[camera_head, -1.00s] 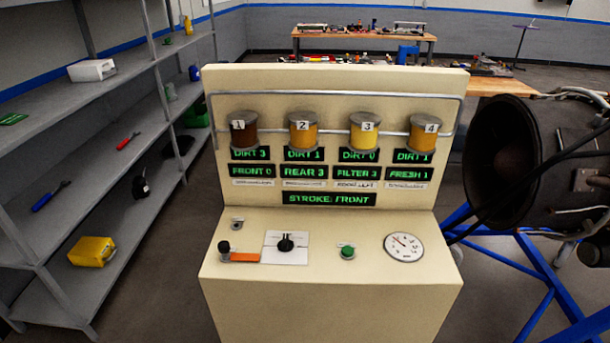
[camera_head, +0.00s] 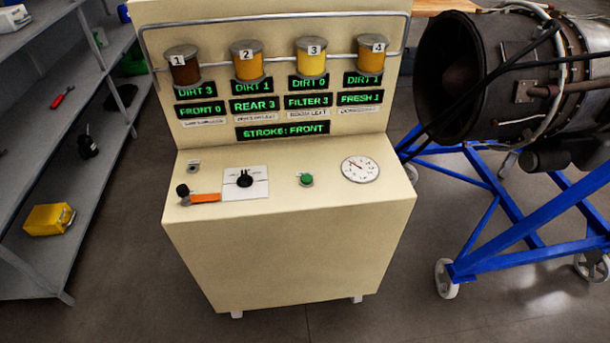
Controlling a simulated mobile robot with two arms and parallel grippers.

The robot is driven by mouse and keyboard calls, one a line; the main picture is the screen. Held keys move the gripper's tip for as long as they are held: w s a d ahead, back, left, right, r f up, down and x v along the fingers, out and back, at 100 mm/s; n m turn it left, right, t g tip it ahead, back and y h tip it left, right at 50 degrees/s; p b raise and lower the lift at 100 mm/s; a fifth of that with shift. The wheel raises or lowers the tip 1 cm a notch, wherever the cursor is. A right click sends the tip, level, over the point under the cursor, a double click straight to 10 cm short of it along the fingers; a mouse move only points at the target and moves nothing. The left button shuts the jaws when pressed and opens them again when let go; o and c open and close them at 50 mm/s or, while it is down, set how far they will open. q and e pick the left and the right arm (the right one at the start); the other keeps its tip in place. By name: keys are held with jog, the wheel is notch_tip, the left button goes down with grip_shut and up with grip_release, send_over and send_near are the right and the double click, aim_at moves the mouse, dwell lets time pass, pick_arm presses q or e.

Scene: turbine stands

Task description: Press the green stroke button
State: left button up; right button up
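The green stroke button (camera_head: 306,179) sits on the sloped top of the cream console (camera_head: 290,240), between the black rotary knob (camera_head: 245,179) and the round white gauge (camera_head: 361,169). It stands clear, with nothing over it. The display (camera_head: 282,131) on the upright panel reads "STROKE: FRONT". Neither of my grippers shows in the head view.
A lever with an orange handle (camera_head: 205,197) is at the console's left. Numbered jars, including jar 3 (camera_head: 311,62), line the panel. Grey shelves (camera_head: 40,150) stand at left, a turbine (camera_head: 510,75) on a blue stand (camera_head: 520,240) at right. Floor in front is clear.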

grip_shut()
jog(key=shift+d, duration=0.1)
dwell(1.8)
